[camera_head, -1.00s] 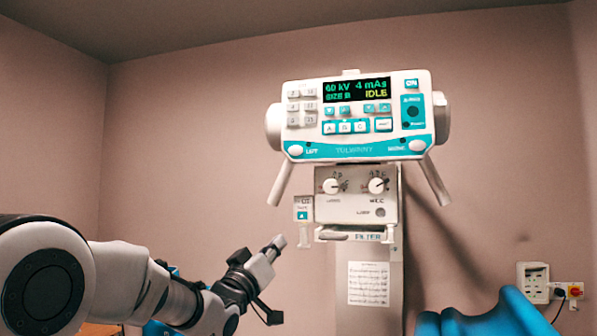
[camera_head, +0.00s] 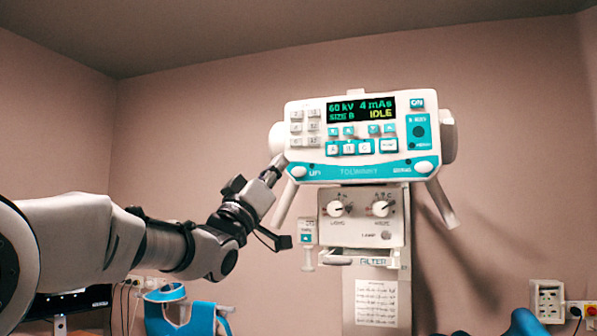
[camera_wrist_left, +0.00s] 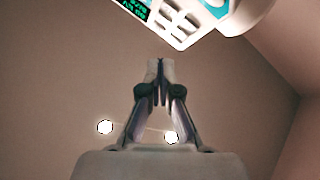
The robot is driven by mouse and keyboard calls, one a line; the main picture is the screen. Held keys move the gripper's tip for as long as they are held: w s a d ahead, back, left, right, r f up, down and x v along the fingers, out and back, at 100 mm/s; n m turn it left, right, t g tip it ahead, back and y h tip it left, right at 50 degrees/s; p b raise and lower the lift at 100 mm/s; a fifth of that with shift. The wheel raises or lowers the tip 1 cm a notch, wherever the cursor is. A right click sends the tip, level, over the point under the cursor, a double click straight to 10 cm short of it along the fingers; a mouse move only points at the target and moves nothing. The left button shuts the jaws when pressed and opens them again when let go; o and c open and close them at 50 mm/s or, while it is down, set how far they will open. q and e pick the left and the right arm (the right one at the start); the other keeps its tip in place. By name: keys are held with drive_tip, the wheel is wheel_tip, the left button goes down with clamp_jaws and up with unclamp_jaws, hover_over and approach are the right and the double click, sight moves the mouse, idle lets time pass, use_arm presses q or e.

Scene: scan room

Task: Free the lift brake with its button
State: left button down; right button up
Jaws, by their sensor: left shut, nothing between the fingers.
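The white and teal control head (camera_head: 360,139) is mounted on a grey column, with its screen reading 60 kV, 4 mAs and IDLE. The oval white lift button (camera_head: 298,171) sits at its lower left corner, beside blurred lettering. My left gripper (camera_head: 277,164) is shut and empty. Its tip is just left of the lift button; I cannot tell whether it touches the head. In the left wrist view the shut fingertips (camera_wrist_left: 160,68) point up, with the control head (camera_wrist_left: 190,18) beyond them. My right gripper is not in view.
Another oval white button (camera_head: 424,167) is at the head's lower right. Handles slant down on both sides. A knob panel (camera_head: 362,217) sits below, with a small hanging box (camera_head: 307,237) at its left. A teal and white object (camera_head: 182,311) stands low at left.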

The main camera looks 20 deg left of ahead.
sight(292, 172)
use_arm(q)
drive_tip(key=w+p, duration=0.6)
drive_tip(key=w, duration=0.2)
drive_tip(key=shift+w+d+p, duration=0.1)
drive_tip(key=shift+d+p, duration=0.05)
drive_tip(key=shift+p, duration=0.15)
drive_tip(key=shift+w, duration=0.15)
drive_tip(key=shift+w, duration=0.1)
idle(0.8)
drive_tip(key=shift+w, duration=0.3)
